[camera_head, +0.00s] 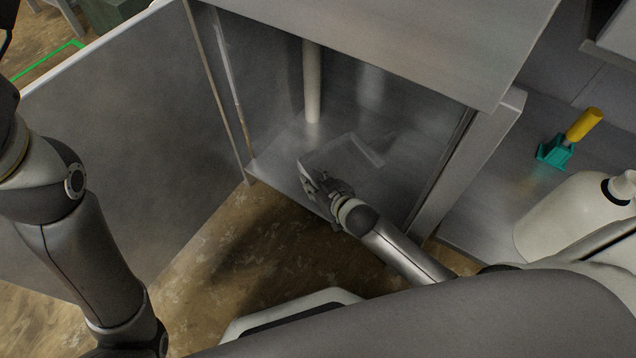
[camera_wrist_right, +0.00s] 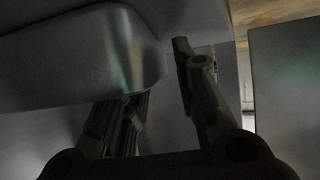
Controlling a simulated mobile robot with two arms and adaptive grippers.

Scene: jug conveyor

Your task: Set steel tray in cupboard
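The steel tray (camera_head: 343,157) lies on the floor of the open cupboard (camera_head: 275,155), close to its front edge. It blends with the grey metal around it. My right gripper (camera_head: 312,184) is at the tray's near left edge. In the right wrist view the tray (camera_wrist_right: 80,60) fills the upper left, with a rounded corner by the fingers. The right gripper (camera_wrist_right: 160,85) has its fingers apart there; one finger's tip is partly hidden by the tray, and the other stands clear of it. My left gripper is outside the head view; only the left arm shows.
The cupboard door (camera_head: 130,140) stands wide open at the left. A pale vertical pipe (camera_head: 312,85) rises at the back of the cupboard. On the right, a white jug (camera_head: 570,215) and a teal tool with a yellow handle (camera_head: 583,124) stand on a metal surface.

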